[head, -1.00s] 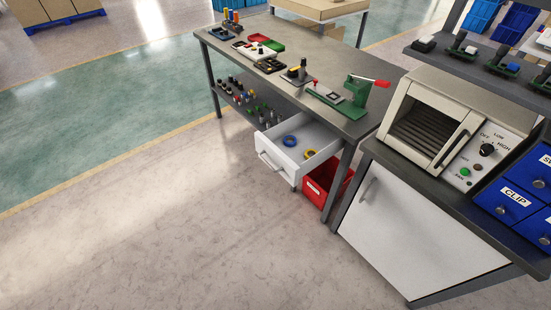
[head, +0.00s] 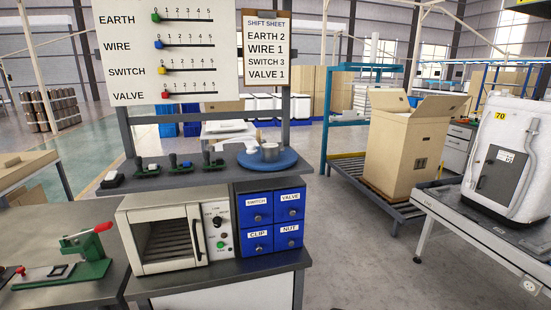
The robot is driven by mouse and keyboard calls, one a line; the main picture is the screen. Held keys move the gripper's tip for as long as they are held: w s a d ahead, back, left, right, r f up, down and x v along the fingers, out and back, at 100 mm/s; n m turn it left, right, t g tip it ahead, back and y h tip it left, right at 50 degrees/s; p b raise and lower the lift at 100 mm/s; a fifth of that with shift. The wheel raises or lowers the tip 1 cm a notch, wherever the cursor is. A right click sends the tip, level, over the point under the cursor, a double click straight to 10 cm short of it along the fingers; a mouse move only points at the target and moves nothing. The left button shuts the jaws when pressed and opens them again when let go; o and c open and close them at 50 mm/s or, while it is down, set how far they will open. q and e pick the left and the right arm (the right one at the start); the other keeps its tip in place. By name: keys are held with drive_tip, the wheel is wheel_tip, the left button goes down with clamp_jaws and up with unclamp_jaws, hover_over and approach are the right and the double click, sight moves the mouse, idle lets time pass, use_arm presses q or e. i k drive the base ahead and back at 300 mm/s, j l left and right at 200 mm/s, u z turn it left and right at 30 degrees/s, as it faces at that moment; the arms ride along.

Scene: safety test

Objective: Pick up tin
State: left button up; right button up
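A small grey metal cylinder, which looks like the tin (head: 270,152), stands on a round blue disc (head: 254,162) at the right end of the upper shelf. A white object (head: 238,142) lies just left of it, partly over the disc's edge. The shelf (head: 180,178) is dark grey and sits above the oven and the blue drawers. Neither of my grippers is in view.
A toaster-like oven (head: 165,241) stands left of blue labelled drawers (head: 273,224). Several small switches (head: 173,165) line the shelf. A green press with a red handle (head: 85,250) is at left. A cardboard box (head: 410,150) and white machine (head: 508,155) stand at right.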

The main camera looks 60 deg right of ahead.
sight(270, 152)
drive_tip(key=z, duration=1.9)
